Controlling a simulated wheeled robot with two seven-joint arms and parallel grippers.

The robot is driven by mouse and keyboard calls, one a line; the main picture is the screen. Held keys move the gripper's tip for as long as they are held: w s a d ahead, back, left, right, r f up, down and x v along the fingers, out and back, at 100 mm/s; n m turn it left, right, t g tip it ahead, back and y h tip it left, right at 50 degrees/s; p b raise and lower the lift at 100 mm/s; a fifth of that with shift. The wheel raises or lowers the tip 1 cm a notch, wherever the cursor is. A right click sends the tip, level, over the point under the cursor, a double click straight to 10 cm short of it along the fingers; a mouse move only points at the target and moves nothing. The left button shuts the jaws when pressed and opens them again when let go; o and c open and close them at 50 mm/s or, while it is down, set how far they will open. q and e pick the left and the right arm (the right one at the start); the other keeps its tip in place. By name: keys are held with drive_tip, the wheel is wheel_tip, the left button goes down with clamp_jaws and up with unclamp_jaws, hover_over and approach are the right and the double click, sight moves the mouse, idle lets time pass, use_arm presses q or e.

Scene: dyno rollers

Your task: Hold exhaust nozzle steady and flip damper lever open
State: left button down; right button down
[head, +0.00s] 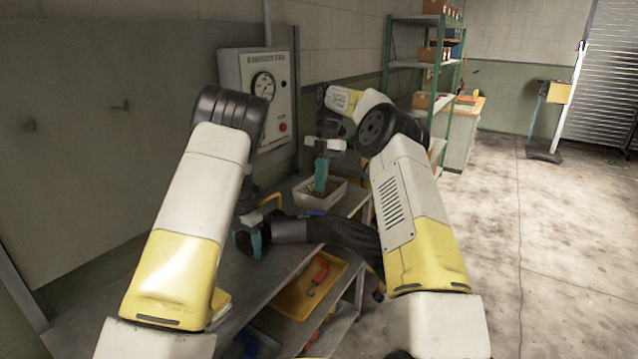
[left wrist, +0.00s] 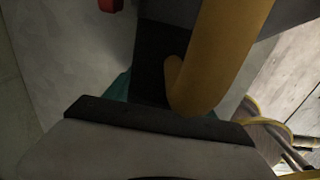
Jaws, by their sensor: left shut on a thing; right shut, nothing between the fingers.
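The exhaust nozzle (head: 290,230) is a dark grey tube on the grey bench, joined to a black hose (head: 350,236) running right. My left gripper (head: 250,241), with teal fingers, is shut on the nozzle's dark left end. A bent yellow bar (head: 270,202) stands just behind it; a large yellow bar (left wrist: 225,45) crosses the left wrist view close to the fingers. Most of the grip is hidden. My right gripper (head: 321,176) points down, shut and empty, at a white bin beyond the nozzle. I cannot make out the damper lever for certain; a small red piece (left wrist: 110,5) shows in the left wrist view.
The white bin (head: 334,201) holds brown bits. A yellow tray (head: 308,294) with a red-handled tool sits on the lower shelf. A white gauge box (head: 262,88) hangs on the wall behind. Green shelving (head: 388,52) stands farther back. Open floor lies to the right.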

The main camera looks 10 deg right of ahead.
use_arm(q)
drive_tip(key=shift+c, duration=1.2)
unclamp_jaws()
drive_tip(key=shift+s, duration=0.1)
